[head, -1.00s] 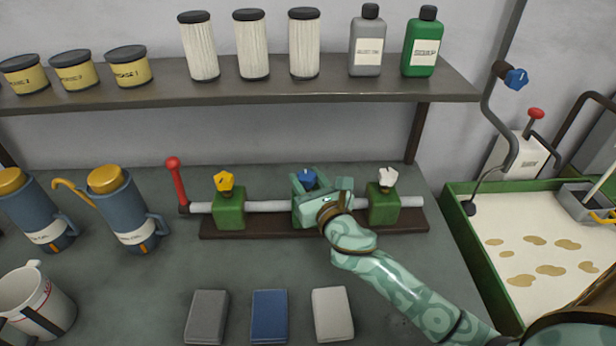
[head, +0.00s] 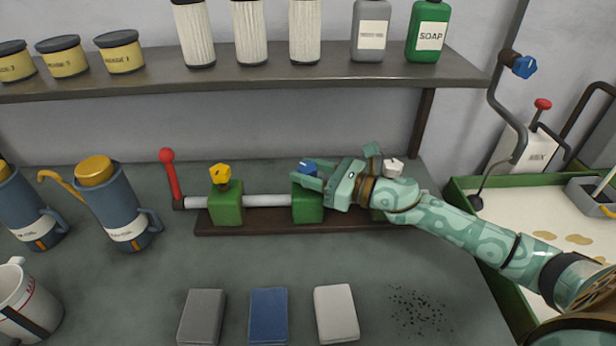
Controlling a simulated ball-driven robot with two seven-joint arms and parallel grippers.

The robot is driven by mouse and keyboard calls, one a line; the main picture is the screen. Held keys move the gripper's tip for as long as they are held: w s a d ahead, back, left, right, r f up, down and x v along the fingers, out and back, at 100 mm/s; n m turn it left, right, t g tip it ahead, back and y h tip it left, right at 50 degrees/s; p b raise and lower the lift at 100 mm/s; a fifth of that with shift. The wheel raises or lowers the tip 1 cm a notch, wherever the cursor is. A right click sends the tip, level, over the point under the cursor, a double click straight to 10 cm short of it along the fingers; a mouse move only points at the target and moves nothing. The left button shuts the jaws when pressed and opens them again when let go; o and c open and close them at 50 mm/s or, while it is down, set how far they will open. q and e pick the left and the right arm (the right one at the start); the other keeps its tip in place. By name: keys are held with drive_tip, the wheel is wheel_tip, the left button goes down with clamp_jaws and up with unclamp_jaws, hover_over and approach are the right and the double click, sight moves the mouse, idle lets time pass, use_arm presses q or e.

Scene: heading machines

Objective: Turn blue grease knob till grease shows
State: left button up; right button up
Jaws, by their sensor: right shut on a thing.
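The blue grease knob (head: 308,167) sits on top of the middle green block (head: 308,206) of the pipe rack at the back of the bench. My right gripper (head: 309,177) comes in from the right with its fingers at the knob and is shut on it, hiding part of it. A yellow knob (head: 220,174) tops the left block and a white knob (head: 393,167) the right block, which my arm partly covers. No grease can be made out around the middle block. My left gripper is out of view.
A red lever (head: 171,174) stands at the rack's left end. Blue jugs (head: 115,205) stand farther left. Grey, blue and white pads (head: 268,315) lie in front, beside dark specks (head: 418,311). A shelf (head: 240,78) overhangs behind. A green-rimmed tray (head: 470,230) is at right.

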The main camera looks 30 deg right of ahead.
idle(0.5)
drive_tip(key=o, duration=1)
drive_tip(key=shift+c, duration=0.2)
drive_tip(key=v, duration=1.6)
drive_tip(key=shift+d, duration=0.3)
drive_tip(key=shift+r, duration=0.1)
